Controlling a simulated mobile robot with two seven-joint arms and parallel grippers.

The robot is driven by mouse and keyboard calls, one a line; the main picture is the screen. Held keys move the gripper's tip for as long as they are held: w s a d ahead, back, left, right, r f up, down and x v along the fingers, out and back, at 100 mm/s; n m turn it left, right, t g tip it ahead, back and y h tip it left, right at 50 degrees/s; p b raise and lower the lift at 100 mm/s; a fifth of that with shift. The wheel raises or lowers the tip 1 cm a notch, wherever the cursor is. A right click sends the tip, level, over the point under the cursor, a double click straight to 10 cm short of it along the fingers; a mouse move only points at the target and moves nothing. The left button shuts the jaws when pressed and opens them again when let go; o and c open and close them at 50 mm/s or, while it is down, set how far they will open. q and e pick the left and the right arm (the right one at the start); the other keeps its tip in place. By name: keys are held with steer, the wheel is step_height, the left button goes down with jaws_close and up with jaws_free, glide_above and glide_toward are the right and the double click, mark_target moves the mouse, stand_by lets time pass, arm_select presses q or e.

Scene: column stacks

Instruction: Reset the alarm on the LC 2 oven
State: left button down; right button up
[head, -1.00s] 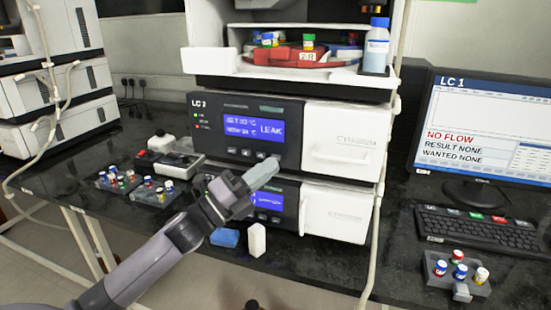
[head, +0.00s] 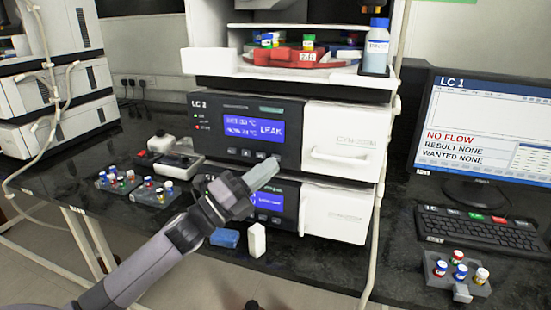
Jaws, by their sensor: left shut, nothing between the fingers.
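The LC 2 oven (head: 325,115) stands in the middle of the bench in the head view. Its blue display (head: 252,128) reads LEAK, with smaller lines to the left that are hard to read. Small lights (head: 196,122), green and red, sit left of the display. A row of small buttons (head: 232,151) runs below the display. My left gripper (head: 272,163) is shut and empty, its tip in front of the panel's lower right edge, near the right end of the button row. I cannot tell if it touches.
Below is another unit with a white door (head: 332,212); my arm partly covers its display. Above, an open tray holds a red vial rack (head: 290,57) and a bottle (head: 376,50). Vial racks (head: 153,190) stand left.

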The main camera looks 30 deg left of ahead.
arm_select(q)
steer(key=shift+w, duration=0.1)
stand_by(0.7)
steer(key=shift+w+a, duration=0.1)
steer(key=shift+w, duration=0.2)
steer(key=shift+w+a, duration=0.1)
steer(key=shift+w, duration=0.3)
stand_by(0.7)
steer(key=shift+s, duration=0.15)
steer(key=shift+s+d, duration=0.2)
steer(key=shift+s, duration=0.5)
steer(key=shift+s+d+p, duration=0.15)
steer(key=shift+s+d, duration=0.05)
steer(key=shift+s, duration=0.6)
steer(key=shift+s+d+p, duration=0.15)
steer(key=shift+s, duration=0.7)
steer(key=shift+s+d+p, duration=0.15)
steer(key=shift+s+d, duration=0.05)
steer(key=shift+s, duration=0.6)
